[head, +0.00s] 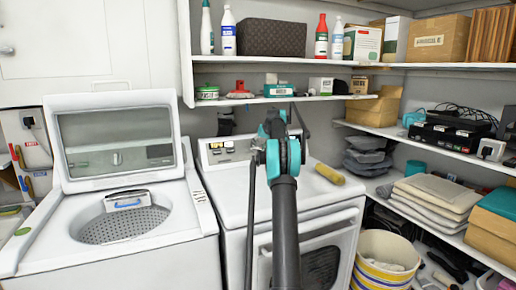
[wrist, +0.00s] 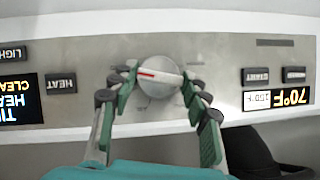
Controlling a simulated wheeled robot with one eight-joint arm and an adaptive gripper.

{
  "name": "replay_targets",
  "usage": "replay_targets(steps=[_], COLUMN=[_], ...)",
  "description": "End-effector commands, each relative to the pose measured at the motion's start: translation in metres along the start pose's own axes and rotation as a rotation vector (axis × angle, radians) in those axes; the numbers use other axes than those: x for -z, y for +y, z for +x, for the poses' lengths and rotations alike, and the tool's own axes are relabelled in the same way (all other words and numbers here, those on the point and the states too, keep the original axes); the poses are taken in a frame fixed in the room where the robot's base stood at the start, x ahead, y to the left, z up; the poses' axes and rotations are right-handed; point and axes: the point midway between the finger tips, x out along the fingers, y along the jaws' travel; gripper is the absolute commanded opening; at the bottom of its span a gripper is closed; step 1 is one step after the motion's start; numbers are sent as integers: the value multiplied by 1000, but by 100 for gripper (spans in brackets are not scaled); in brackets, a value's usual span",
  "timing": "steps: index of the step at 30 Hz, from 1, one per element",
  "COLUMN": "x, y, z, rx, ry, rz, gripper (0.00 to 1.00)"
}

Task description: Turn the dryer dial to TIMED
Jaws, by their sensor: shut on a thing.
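The dryer (head: 235,205) is white and stands right of the open washer, its control panel (head: 217,150) at the back of its top. In the wrist view the grey panel (wrist: 235,55) appears upside down. The round silver dial (wrist: 158,85) has a raised bar with a red mark on its left part; the bar lies nearly level in this view. My gripper (wrist: 158,78) has its fingers on either side of the dial and is shut on it. In the head view my gripper (head: 276,135) hides the dial. No TIMED label is readable around the dial.
Panel buttons and lit displays (wrist: 16,98) flank the dial. A yellow cylindrical thing (head: 330,174) lies on the dryer top. The washer (head: 120,255) has its lid up. Shelves (head: 290,98) with bottles and boxes run above and to the right. A striped bucket (head: 372,278) stands at the right.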

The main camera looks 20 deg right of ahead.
Motion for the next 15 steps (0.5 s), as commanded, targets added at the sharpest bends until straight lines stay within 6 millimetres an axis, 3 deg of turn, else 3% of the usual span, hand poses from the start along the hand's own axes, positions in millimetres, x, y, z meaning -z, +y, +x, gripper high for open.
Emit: replay_targets(steps=[15], x=[-1], y=[1], z=[1], rx=[75], ry=[-4], rz=[139], gripper=[18])
